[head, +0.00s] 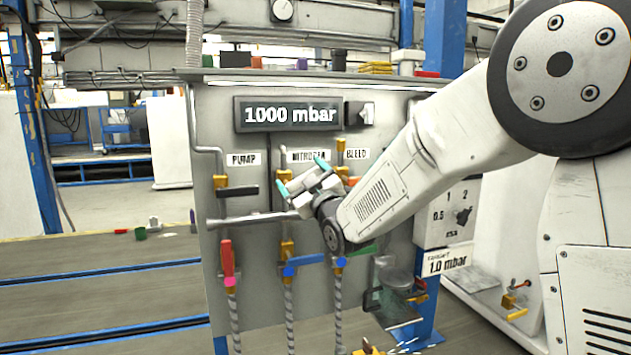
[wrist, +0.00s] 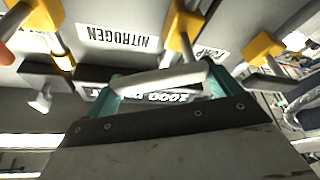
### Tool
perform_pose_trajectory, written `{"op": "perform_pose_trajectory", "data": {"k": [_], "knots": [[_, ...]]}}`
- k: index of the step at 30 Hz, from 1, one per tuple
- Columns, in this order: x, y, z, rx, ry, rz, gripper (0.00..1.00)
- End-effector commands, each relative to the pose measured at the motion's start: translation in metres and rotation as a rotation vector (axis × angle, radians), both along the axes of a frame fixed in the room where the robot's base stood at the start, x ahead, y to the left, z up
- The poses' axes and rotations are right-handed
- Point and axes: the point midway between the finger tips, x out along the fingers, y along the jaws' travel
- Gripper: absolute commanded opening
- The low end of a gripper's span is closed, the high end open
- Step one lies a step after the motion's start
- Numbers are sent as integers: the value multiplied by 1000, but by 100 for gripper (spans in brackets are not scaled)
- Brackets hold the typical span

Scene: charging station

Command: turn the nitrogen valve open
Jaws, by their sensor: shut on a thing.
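The nitrogen valve shows in the wrist view as a yellow body (wrist: 185,25) beside the NITROGEN label (wrist: 118,38), with a pale bar handle (wrist: 160,79) near it. In the head view its orange body (head: 284,177) sits left of the NITROGEN label (head: 308,156), partly hidden by my gripper (head: 303,177). My gripper's teal fingertips stand at the two ends of the pale handle, shut on it. The handle runs across between them, slightly tilted. The wrist view is upside down to the panel, and the exact valve angle is hard to tell.
The display (head: 290,114) reads 1000 mbar. The pump valve's black handle (head: 237,190) lies level on the left; the bleed valve (head: 341,150) is on the right, near my arm. Red (head: 228,258), blue (head: 306,258) and green handles sit lower. A grey horizontal pipe (head: 250,219) crosses below.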

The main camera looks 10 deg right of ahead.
Motion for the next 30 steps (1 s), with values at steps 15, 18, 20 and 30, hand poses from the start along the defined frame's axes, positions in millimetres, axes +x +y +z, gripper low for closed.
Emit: {"op": "perform_pose_trajectory", "data": {"k": [15, 18, 20, 30], "knots": [[-2, 15, 12, -486, -63, -2, 48], [-2, 18, 12, -581, -74, -2, 48], [-3, 19, 13, -637, -82, -2, 48], [-4, 30, 13, -907, -114, -2, 48]]}}
